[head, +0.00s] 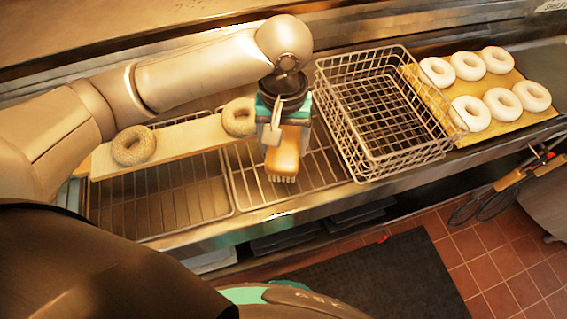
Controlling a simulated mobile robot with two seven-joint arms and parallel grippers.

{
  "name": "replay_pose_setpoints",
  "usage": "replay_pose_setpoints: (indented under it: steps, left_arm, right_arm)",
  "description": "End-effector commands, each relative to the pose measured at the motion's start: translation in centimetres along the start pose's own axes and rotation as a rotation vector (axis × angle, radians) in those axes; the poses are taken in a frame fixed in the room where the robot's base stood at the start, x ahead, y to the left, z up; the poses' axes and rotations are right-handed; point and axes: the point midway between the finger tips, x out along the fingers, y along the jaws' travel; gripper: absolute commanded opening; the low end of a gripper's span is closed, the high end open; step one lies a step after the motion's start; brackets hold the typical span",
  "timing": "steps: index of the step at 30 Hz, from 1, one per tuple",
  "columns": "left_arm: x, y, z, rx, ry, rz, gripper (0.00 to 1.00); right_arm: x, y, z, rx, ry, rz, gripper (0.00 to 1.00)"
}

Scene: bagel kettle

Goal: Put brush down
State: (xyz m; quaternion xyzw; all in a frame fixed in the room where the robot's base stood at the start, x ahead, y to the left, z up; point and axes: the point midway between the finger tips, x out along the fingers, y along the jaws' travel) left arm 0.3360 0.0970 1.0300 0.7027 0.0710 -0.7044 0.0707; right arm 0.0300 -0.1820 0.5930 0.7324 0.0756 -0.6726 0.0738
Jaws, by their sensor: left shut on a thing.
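My left gripper (270,132) hangs over the wire racks in the middle of the head view, fingers pointing down. It is shut on a brush (284,155), which has a light wooden body and pale bristles facing down. The bristle ends are over the right wire rack (250,186); I cannot tell whether they touch it. The gripper and wrist hide the upper part of the brush. My right gripper is not in view.
A wooden board (180,142) with two seeded bagels (132,147) lies across the racks at left. An empty wire basket (400,163) stands just right of the brush. Several pale bagels (438,71) sit on a wooden board (508,78) at far right. The left wire rack (160,208) has free room.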

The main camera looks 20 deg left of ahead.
Motion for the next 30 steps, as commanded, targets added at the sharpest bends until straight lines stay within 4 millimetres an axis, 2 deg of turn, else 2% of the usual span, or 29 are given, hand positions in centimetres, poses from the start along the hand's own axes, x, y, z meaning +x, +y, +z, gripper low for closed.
replay_pose_setpoints:
  steps: [1,7,15,29,30]
  left_arm:
    - [0.8,0.0,0.0,-0.001,0.001,0.000,0.05]
    - [2.4,0.0,0.0,0.000,0.000,0.000,0.05]
    - [6.8,0.0,0.0,0.000,0.000,0.000,0.05]
    - [7.4,0.0,0.0,0.001,0.002,0.001,0.05]
    - [7.4,0.0,-0.1,0.002,0.003,0.002,0.79]
  right_arm:
    - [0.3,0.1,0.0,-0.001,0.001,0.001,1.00]
    - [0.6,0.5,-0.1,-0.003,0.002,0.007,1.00]
    - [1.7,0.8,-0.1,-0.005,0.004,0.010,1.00]
    - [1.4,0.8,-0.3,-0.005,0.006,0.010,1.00]
    - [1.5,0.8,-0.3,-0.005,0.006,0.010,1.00]
